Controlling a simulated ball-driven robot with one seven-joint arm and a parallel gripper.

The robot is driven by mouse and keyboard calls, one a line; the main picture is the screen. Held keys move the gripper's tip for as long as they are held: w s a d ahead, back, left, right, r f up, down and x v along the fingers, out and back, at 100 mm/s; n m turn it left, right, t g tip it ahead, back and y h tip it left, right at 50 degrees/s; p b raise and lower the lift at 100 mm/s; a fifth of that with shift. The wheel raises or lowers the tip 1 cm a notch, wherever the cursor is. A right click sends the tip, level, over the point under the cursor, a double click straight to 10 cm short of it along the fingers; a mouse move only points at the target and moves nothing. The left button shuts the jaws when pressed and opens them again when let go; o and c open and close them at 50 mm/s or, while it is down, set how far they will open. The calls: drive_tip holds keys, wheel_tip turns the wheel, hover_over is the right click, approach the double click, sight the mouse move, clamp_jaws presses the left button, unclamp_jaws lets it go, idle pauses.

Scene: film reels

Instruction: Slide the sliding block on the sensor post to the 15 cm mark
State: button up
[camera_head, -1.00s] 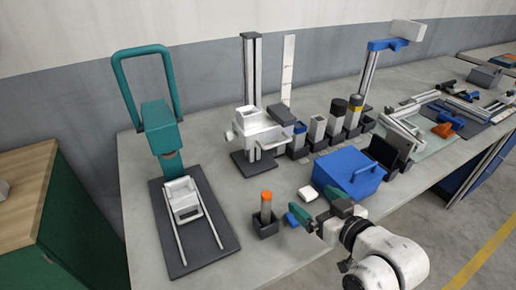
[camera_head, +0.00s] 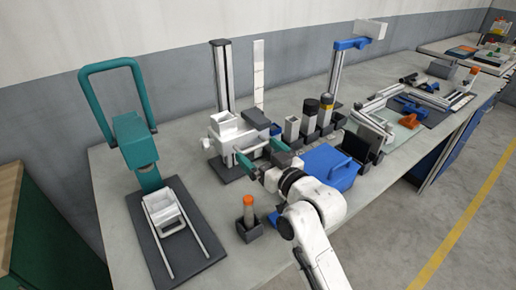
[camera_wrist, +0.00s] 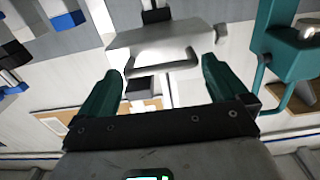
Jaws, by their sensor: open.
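The white sliding block (camera_head: 226,128) sits low on the post. My gripper (camera_head: 258,151) is open, its green fingers pointing at the block's front. In the wrist view the block (camera_wrist: 150,38) lies just ahead, and its bar handle (camera_wrist: 165,68) appears between the fingertips (camera_wrist: 164,70). I cannot tell whether the fingers touch it. The scale's marks are too small to read.
A teal press (camera_head: 135,145) stands left on a dark base plate. A blue box (camera_head: 328,166) is close right of my gripper. An orange-topped cylinder (camera_head: 248,207) stands in a dark holder in front. Several cylinders and blocks (camera_head: 311,112) stand in holders to the right.

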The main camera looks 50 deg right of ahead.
drive_tip(key=shift+w+d, duration=0.15)
drive_tip(key=shift+w, duration=0.45)
drive_tip(key=c, duration=1.1)
wheel_tip(320, 180, up, 11)
drive_tip(key=p, duration=0.7)
drive_tip(key=shift+f, duration=0.15)
drive_tip(key=o, duration=1.1)
drive_tip(key=shift+f, duration=0.2)
